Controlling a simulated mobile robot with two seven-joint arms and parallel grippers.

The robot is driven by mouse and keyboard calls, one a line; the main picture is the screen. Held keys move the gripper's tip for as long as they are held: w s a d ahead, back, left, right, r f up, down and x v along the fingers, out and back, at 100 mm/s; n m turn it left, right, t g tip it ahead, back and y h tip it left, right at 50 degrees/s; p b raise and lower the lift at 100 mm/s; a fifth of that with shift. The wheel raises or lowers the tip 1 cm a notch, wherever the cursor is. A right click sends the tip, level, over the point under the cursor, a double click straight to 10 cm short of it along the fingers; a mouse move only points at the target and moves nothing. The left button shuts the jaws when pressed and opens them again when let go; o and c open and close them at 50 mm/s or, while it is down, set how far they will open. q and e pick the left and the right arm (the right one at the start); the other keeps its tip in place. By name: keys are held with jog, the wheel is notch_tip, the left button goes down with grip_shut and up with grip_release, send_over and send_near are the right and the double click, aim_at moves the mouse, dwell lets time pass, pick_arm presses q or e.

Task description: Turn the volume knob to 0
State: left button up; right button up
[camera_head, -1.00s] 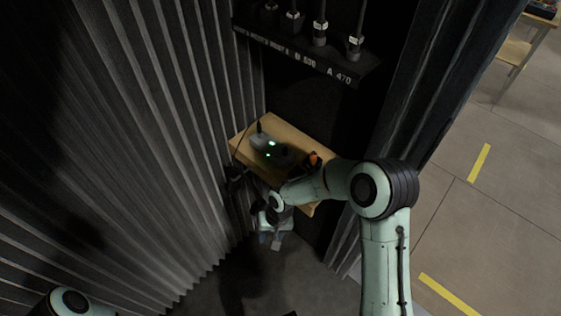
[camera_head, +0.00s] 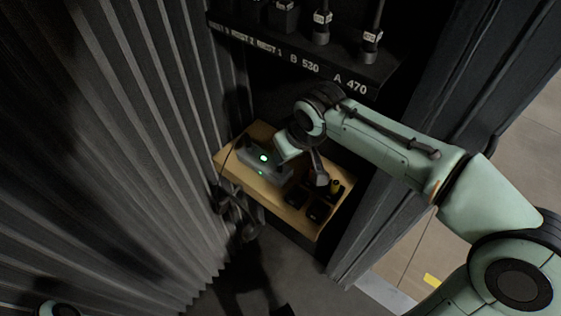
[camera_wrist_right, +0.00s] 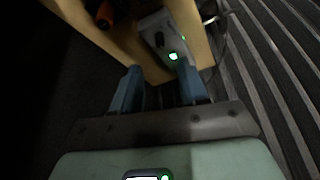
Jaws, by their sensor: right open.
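A small grey device (camera_head: 262,164) with two green lights stands on the left part of a wooden shelf (camera_head: 262,130). It also shows in the right wrist view (camera_wrist_right: 163,38), beyond the fingertips. I cannot make out the volume knob on it. My right gripper (camera_wrist_right: 158,70) is open, with two blue fingers apart and nothing between them. The fingertips are close to the device's lit end, but I cannot tell whether they touch it. My left gripper is out of view.
Small dark items and a yellow-topped one (camera_head: 334,187) stand on the shelf's right part. A dark rack (camera_head: 310,66) with upright items hangs above. A corrugated wall (camera_head: 130,150) rises at the left. Dark gear (camera_head: 238,213) hangs at the shelf's left edge.

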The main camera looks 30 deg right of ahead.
aim_at(280, 168)
jog(key=b+x, duration=0.1)
jog(key=x, duration=0.8)
jog(key=shift+f, duration=0.15)
grip_shut()
